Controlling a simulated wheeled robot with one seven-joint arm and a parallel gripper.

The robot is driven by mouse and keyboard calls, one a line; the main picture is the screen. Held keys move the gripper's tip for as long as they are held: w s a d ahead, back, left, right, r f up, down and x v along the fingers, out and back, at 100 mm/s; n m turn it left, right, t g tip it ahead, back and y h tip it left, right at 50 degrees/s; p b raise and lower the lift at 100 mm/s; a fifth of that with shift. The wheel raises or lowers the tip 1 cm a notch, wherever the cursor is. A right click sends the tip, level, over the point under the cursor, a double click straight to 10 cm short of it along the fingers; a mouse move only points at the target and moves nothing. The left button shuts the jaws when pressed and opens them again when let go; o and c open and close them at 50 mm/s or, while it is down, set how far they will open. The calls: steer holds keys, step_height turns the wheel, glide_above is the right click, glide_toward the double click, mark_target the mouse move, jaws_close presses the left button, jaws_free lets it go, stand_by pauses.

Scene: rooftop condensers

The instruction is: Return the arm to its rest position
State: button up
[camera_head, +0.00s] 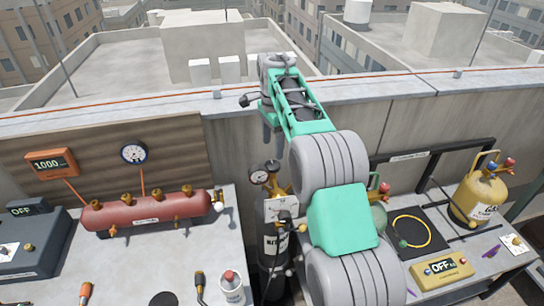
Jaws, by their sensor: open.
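My green and grey arm rises from the bottom centre and reaches forward to the parapet wall. My gripper (272,138) is at the far end of the arm, above and behind the gas cylinder with gauges. Its dark fingers point down in front of the wall, and much of it is hidden by my arm. I see nothing held in it.
A bench with a red manifold (150,210), a display reading 1000 (52,163) and a dial (133,152) stands left. A dark nitrogen cylinder (272,248) stands between benches. The right bench holds a yellow tank (478,200) and yellow scale display (441,269).

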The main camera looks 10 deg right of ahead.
steer(key=shift+r, duration=0.3)
steer(key=s+r+n+t, duration=0.1)
steer(key=s+r+n, duration=0.25)
steer(key=s, duration=0.35)
steer(key=s+r+n+t, duration=0.1)
steer(key=s+r+n, duration=0.25)
steer(key=s, duration=0.25)
steer(key=s+f+n+t, duration=0.1)
steer(key=s+f+n, duration=0.2)
steer(key=s, duration=0.5)
steer(key=s+f+n+t, duration=0.1)
steer(key=s+f+n, duration=0.3)
steer(key=s, duration=0.5)
steer(key=shift+s+a+n, duration=0.2)
steer(key=shift+s+n, duration=0.05)
steer(key=shift+n, duration=0.35)
